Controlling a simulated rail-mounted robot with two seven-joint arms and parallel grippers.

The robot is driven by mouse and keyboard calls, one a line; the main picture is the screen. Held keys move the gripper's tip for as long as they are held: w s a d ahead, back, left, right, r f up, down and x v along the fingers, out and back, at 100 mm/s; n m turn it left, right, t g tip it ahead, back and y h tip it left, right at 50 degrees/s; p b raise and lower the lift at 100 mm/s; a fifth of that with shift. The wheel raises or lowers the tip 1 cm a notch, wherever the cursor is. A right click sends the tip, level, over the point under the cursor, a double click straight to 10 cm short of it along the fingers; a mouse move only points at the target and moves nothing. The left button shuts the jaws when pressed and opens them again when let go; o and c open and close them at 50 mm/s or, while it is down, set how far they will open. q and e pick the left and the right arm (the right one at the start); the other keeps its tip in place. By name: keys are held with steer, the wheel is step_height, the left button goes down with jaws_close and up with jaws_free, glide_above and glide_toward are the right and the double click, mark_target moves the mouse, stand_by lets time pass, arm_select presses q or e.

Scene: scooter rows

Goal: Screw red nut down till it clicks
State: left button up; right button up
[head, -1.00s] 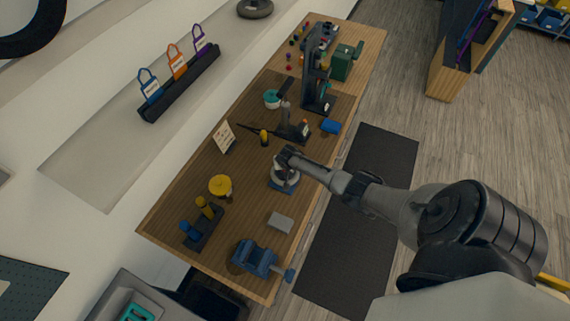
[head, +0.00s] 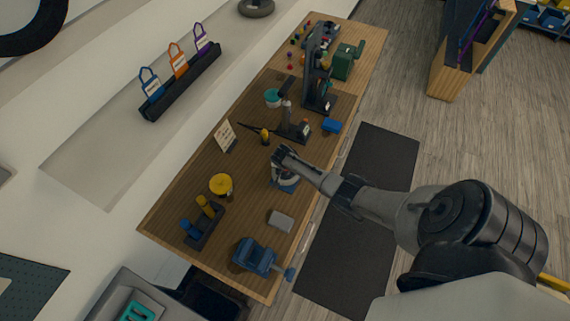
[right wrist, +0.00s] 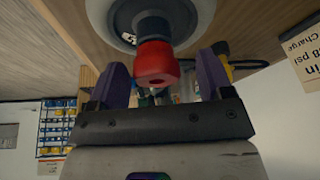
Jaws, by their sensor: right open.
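The red nut (right wrist: 157,62) sits on a dark shaft at the hub of a pale wheel-like part (right wrist: 118,18) in the right wrist view. My right gripper (right wrist: 162,72) is open, its two purple fingers on either side of the nut with a gap to each. I cannot tell how far along the nut the fingers reach. In the head view my right gripper (head: 281,154) is over the small blue-based stand (head: 284,186) on the bench and hides the nut there. My left gripper is not in view.
On the wooden bench (head: 175,214) stand a yellow round part (head: 221,184), a grey block (head: 281,219), a blue vise (head: 256,257), a sign card (head: 224,135) and a dark upright stand (head: 317,75).

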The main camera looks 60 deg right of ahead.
steer(key=shift+s+a+r, duration=0.1)
steer(key=shift+a+r, duration=0.05)
steer(key=shift+r, duration=0.3)
steer(key=v, duration=1.2)
steer(key=shift+a+r+b, duration=0.25)
steer(key=shift+r+b, duration=0.05)
steer(key=shift+b, duration=0.1)
steer(key=shift+s, duration=0.1)
